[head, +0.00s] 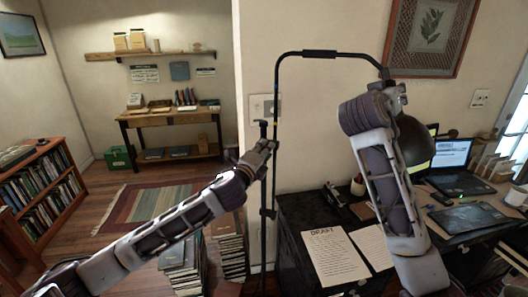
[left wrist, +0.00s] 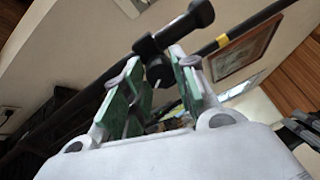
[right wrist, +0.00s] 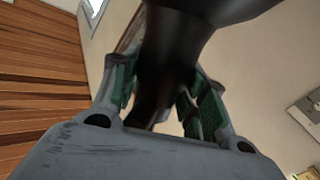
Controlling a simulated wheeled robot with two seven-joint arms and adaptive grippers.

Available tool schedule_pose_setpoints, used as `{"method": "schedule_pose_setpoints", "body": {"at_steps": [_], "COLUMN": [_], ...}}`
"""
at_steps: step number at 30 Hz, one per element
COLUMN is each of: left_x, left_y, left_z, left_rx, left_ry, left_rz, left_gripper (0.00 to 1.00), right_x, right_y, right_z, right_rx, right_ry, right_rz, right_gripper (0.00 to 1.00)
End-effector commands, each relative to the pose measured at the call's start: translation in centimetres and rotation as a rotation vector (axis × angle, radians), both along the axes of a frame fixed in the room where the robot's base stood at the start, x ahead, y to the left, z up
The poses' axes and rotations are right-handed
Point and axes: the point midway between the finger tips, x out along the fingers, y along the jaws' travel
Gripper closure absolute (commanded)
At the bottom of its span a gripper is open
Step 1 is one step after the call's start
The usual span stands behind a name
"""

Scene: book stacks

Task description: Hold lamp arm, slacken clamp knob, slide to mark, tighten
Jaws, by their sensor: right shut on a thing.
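The black lamp has an upright pole (head: 263,225) and a thin lamp arm (head: 277,85) that bends over to a dark shade (head: 414,140). My right gripper (head: 396,92) is shut on the dark end of the lamp arm above the shade; the right wrist view shows this dark part (right wrist: 165,70) between the pads. A black clamp knob (left wrist: 158,70) lies between the green pads of my left gripper (left wrist: 160,88), with gaps beside it, so that gripper looks open around it. A yellow band (left wrist: 223,41) marks the rod beyond. The knob's far side is hidden.
A black desk (head: 300,225) with papers (head: 335,255) and a laptop (head: 452,160) stands below and right. Book stacks (head: 183,262) stand on the floor near the pole. A bookcase (head: 40,185) is at far left. A wall corner is just behind the pole.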

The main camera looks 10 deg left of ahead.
Motion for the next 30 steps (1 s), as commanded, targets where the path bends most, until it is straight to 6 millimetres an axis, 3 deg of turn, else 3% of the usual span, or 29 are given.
{"method": "schedule_pose_setpoints", "body": {"at_steps": [1,5,20,30], "left_x": [-0.1,-0.1,-0.4,-2.8], "left_y": [-0.3,-0.2,0.1,0.7], "left_z": [-0.3,-0.2,-0.1,-0.2], "left_rx": [0.0,0.0,-0.001,0.001], "left_ry": [0.005,0.003,0.001,0.002], "left_rz": [-0.005,-0.003,0.0,-0.001], "left_gripper": [0.65,0.5,0.5,0.5], "right_x": [0.0,0.0,0.0,0.0], "right_y": [0.1,0.1,0.0,0.0], "right_z": [0.2,0.2,0.2,0.2], "right_rx": [-0.002,-0.002,-0.002,-0.001], "right_ry": [-0.005,-0.005,-0.004,-0.004], "right_rz": [0.004,0.003,0.002,0.0], "right_gripper": [0.85,0.85,0.85,0.85]}}
